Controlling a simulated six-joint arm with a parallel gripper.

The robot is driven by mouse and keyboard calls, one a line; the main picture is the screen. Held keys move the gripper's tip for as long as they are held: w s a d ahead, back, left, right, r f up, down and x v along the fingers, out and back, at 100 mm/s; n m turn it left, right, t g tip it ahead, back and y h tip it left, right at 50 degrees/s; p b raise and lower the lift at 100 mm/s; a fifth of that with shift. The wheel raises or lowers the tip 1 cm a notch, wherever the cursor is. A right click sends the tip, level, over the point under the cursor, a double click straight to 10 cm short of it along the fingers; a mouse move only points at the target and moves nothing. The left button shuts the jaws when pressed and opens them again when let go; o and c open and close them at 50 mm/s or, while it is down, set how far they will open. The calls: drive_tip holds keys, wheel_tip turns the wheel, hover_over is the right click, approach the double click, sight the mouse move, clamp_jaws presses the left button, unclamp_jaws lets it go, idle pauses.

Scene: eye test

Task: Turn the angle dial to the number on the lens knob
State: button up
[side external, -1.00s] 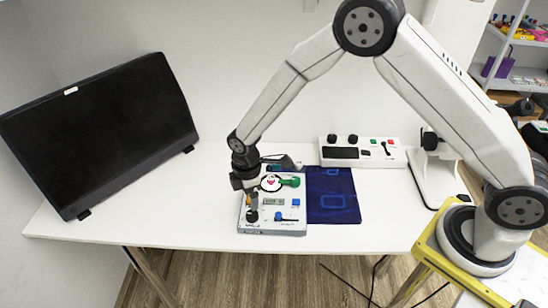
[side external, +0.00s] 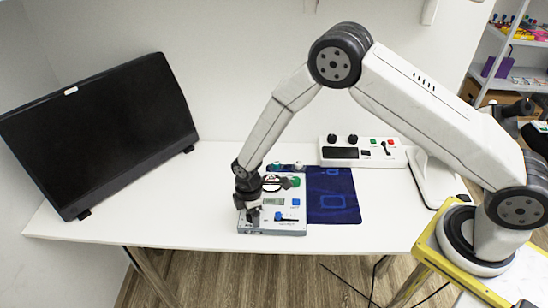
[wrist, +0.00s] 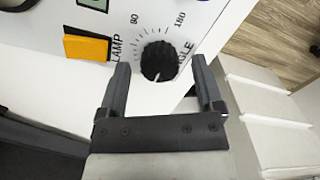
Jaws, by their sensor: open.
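The angle dial (wrist: 158,62) is a round black knob on a white panel, with a tick scale and the numbers 90 and 180 beside it. In the wrist view it stands between the fingertips of my gripper (wrist: 160,66), which is open; I cannot tell whether a finger touches it. In the side view my gripper (side external: 253,209) points down at the left front of the white control box (side external: 285,228) and largely hides the dial. A round white disc with a dark rim (side external: 271,184) and a green part (side external: 294,182) sit at the box's back. No lens knob number is readable.
A yellow-orange lamp switch (wrist: 87,48) is near the dial. The box carries a small display (side external: 273,202) and blue controls (side external: 295,202). A dark blue mat (side external: 340,190) lies to its right, another white panel (side external: 390,152) behind, and a black monitor (side external: 100,135) at left.

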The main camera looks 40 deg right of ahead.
drive_tip(key=shift+f, duration=0.1)
drive_tip(key=shift+c, duration=0.2)
clamp_jaws()
drive_tip(key=shift+m, duration=0.5)
drive_tip(key=m, duration=0.9)
drive_tip(key=shift+m, duration=0.4)
drive_tip(key=m, duration=0.4)
drive_tip(key=shift+d, duration=0.1)
